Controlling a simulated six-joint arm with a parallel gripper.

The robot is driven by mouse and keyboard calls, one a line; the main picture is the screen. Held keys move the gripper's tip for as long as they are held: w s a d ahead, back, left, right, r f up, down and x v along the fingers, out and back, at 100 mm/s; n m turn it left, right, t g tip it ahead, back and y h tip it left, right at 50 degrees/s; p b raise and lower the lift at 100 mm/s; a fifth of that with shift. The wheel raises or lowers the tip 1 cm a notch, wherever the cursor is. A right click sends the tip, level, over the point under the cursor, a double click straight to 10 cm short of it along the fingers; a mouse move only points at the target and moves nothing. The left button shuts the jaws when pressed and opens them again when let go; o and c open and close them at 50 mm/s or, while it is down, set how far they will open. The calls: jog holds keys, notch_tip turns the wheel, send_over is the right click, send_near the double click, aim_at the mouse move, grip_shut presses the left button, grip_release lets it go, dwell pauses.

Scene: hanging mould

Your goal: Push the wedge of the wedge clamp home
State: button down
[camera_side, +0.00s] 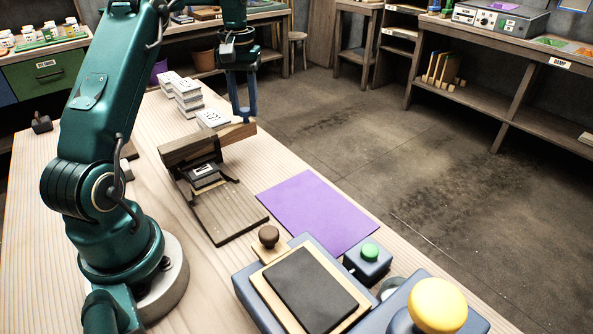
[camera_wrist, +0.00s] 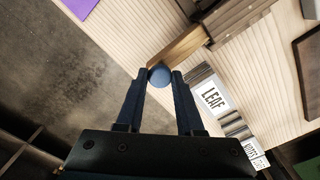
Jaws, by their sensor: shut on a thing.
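The wedge clamp (camera_side: 222,213) is a dark wooden base with a raised crossbar (camera_side: 190,148) at its far end. A dark block with a white label (camera_side: 205,175) sits in it below the bar. The lighter wooden wedge (camera_side: 232,136) sticks out from the bar's right end, towards the table edge. My gripper (camera_side: 246,117) points down at the wedge's outer end. In the wrist view my gripper (camera_wrist: 163,72) is shut on a round blue knob (camera_wrist: 160,76) at the end of the wedge (camera_wrist: 181,46). How deep the wedge sits is hidden.
White labelled stacks (camera_side: 187,97) stand behind the clamp, close to my gripper; they also show in the wrist view (camera_wrist: 208,96). A purple sheet (camera_side: 316,210) lies right of the clamp. A blue device with a dark pad (camera_side: 311,288) and a green button (camera_side: 370,251) stand in front.

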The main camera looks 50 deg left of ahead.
aim_at(226, 130)
jog(key=shift+s+a+r, duration=0.1)
jog(key=shift+s+r, duration=0.05)
jog(key=shift+s, duration=2.5)
jog(key=c, duration=0.5)
grip_release()
jog(key=shift+w, duration=0.1)
jog(key=shift+r, duration=2.5)
